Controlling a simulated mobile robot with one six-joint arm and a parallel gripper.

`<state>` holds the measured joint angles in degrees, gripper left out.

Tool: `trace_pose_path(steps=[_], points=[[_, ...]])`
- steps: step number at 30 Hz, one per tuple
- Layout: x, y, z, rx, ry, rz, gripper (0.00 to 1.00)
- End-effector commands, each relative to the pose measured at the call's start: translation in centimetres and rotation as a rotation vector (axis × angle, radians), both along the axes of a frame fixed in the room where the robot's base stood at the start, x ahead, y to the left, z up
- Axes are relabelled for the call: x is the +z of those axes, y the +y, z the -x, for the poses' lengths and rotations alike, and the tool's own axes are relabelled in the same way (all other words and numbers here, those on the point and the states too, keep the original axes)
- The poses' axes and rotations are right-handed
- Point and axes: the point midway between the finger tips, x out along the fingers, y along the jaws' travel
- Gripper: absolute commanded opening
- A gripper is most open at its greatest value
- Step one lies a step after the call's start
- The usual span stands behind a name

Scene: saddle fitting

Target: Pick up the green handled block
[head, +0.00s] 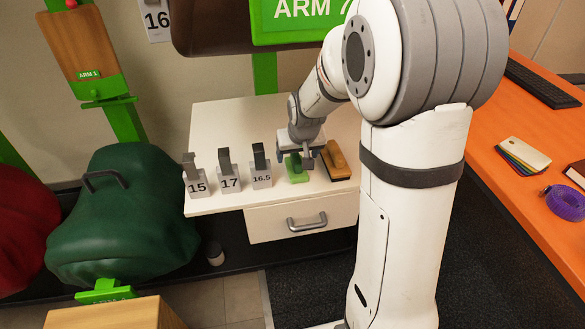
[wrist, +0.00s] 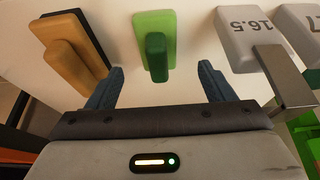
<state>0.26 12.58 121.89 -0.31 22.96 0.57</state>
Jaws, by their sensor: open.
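The green handled block (head: 297,170) sits on the white cabinet top in the head view, between the 16.5 block and the brown handled block. My gripper (head: 301,158) is over it, partly hiding it. In the wrist view the green block (wrist: 154,42) has a light green base and a darker green raised handle. My gripper (wrist: 160,84) is open there, with one dark finger on each side of the handle's line. The handle's near end reaches about level with the fingertips. The jaws hold nothing, and I cannot tell the exact height gap.
The brown handled block (head: 337,160) stands close on the right of the green one. Grey blocks marked 16.5 (head: 261,178), 17 (head: 229,180) and 15 (head: 196,184) stand to its left. The cabinet top (head: 225,120) is clear behind them.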

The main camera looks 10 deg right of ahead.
Motion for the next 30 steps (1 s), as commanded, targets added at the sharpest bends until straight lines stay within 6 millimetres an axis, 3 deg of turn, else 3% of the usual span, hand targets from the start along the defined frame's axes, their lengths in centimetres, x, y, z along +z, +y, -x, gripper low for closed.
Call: trace_pose_path(steps=[15, 24, 30], points=[[-5.7, -0.2, -3.6, 0.004, 0.003, 0.000, 0.75], [-5.9, -0.2, -3.7, 0.005, 0.001, 0.000, 0.75], [-5.9, -0.1, -3.7, 0.005, 0.001, 0.000, 0.59]])
